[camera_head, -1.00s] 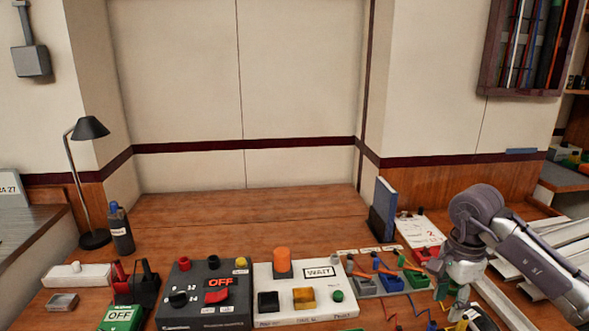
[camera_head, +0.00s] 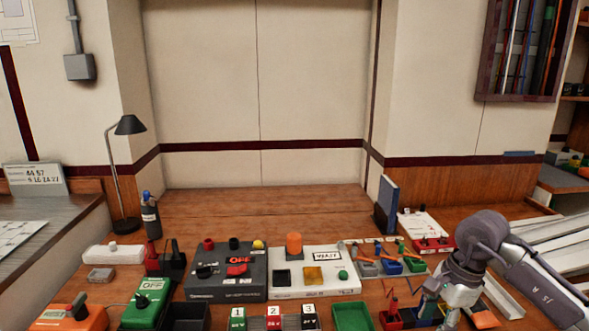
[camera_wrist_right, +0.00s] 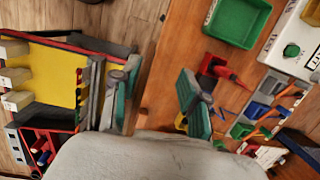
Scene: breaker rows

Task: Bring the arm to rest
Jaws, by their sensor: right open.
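My right gripper (camera_head: 447,312) is low over the front right of the wooden table, at the bottom of the head view. In the right wrist view its two green-padded fingers stand wide apart, with nothing between them (camera_wrist_right: 156,97). In the head view it overlaps the area of small coloured bins at the front right, and its tips are partly hard to see. My left gripper is not in view.
A dark panel (camera_head: 226,286) and a white WAIT panel (camera_head: 315,292) stand mid-table. A green OFF box (camera_head: 147,302), an orange box (camera_head: 75,318) and a green tray (camera_head: 352,317) line the front. The table's back half (camera_head: 270,205) is mostly clear.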

